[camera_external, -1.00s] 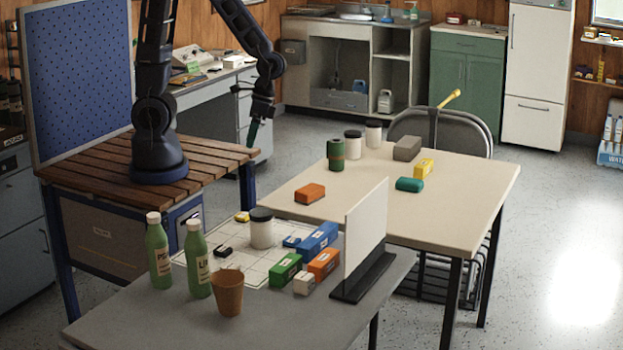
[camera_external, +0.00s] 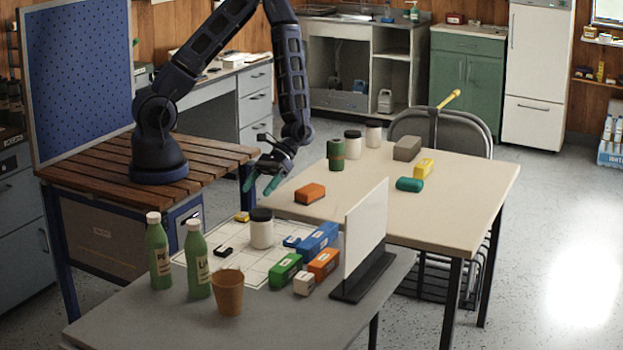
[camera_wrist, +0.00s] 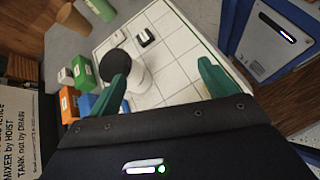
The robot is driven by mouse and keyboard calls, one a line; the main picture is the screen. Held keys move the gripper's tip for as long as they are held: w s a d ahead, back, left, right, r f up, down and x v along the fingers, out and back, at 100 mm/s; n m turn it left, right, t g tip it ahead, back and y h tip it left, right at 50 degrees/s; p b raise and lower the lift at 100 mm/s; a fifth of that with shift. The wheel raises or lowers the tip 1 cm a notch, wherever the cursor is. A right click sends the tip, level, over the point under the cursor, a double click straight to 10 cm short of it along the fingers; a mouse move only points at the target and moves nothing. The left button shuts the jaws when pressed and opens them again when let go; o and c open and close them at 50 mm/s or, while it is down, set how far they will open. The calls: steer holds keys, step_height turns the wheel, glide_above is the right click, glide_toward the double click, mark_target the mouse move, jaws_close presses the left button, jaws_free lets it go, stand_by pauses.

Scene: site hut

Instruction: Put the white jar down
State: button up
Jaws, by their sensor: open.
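A white jar (camera_external: 262,234) with a black lid stands upright on the gridded white sheet (camera_external: 232,268) on the grey front table. Two similar white jars, one (camera_external: 352,148) and another (camera_external: 374,135), stand on the cream table behind. My gripper (camera_external: 261,185) is open and empty, above and behind the front jar, apart from it. In the wrist view my gripper's green fingers (camera_wrist: 162,80) are spread, and the front jar (camera_wrist: 138,80) shows beyond the left finger, which overlaps it.
Blue, orange and green boxes (camera_external: 285,270) lie right of the jar, before an upright white panel (camera_external: 365,228). Two green bottles (camera_external: 197,262) and a brown cup (camera_external: 228,293) stand at front left. An orange block (camera_external: 310,193) and a green can (camera_external: 336,154) are on the cream table.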

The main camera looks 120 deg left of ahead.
mark_target(258, 218)
steer(key=w+f+n+t+h, duration=0.1)
steer(key=f+n+t+h, duration=0.1)
steer(key=n+h, duration=0.1)
steer(key=w+d+f+n+t+h, duration=0.1)
steer(key=n, duration=0.1)
steer(key=shift+w+d+f+t+h, duration=0.1)
steer(key=shift+w+f+t+h, duration=0.2)
steer(key=shift+w+h, duration=0.1)
steer(key=shift+w+r+n+t+h, duration=0.1)
steer(key=shift+w+n+t+h, duration=0.5)
steer(key=shift+w+n+t, duration=0.4)
steer(key=d, duration=0.5)
steer(key=shift+w+d, duration=0.1)
steer(key=shift+w, duration=0.25)
steer(key=shift+w+d, duration=0.25)
steer(key=shift+d, duration=0.6)
steer(key=shift+w+d, duration=0.2)
steer(key=shift+d, duration=0.7)
steer(key=shift+w+d, duration=0.25)
steer(key=shift+d, duration=0.6)
steer(key=shift+c, duration=0.4)
steer(key=c, duration=1.7)
step_height(258, 218, up, 20)
